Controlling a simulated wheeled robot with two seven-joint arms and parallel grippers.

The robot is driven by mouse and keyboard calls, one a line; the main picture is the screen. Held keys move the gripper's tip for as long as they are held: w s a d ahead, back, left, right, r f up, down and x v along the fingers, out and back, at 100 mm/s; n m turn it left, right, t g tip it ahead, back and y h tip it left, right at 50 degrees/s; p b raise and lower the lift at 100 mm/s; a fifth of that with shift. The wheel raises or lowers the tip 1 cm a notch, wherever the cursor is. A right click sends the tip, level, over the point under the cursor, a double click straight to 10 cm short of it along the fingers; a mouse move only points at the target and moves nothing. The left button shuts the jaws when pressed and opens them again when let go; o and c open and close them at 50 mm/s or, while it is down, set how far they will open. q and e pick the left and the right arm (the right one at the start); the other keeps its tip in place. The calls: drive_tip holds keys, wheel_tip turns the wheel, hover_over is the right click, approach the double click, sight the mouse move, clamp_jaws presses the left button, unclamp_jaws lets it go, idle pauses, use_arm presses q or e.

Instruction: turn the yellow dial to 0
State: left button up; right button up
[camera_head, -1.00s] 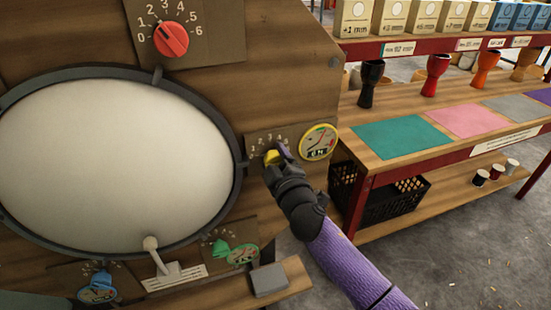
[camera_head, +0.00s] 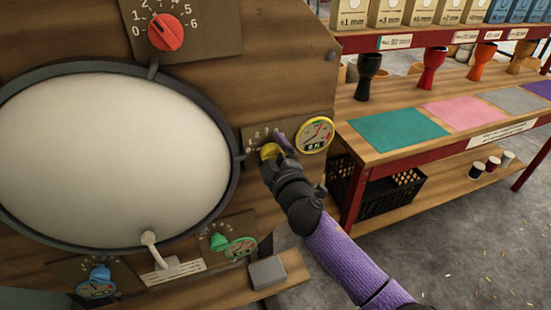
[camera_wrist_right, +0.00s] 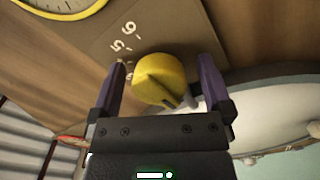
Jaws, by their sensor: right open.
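The yellow dial (camera_head: 270,152) sits on a small plate on the wooden panel, right of the big white drumhead. My right gripper (camera_head: 279,150) is at the dial and partly hides it. In the right wrist view the yellow dial (camera_wrist_right: 160,82) lies between the two purple fingers of my open right gripper (camera_wrist_right: 162,88), with a visible gap at the left finger. The numbers 5 and 6 show on the plate beside it; the other marks there are hidden. A yellow-rimmed gauge (camera_head: 315,135) is right of the dial. My left gripper is not in view.
A red dial (camera_head: 165,32) is above the white drumhead (camera_head: 115,155). A blue dial (camera_head: 99,275), a green dial (camera_head: 219,241) and a white lever (camera_head: 151,247) are below. A grey block (camera_head: 267,272) sits on the ledge. A shelf with goblet drums stands right.

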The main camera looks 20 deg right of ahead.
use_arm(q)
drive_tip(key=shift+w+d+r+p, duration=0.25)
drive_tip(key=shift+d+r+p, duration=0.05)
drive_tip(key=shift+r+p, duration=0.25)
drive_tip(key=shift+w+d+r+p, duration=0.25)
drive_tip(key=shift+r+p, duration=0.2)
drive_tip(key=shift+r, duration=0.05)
use_arm(e)
drive_tip(key=s, duration=0.9)
drive_tip(key=shift+s+d, duration=0.2)
drive_tip(key=shift+s, duration=0.15)
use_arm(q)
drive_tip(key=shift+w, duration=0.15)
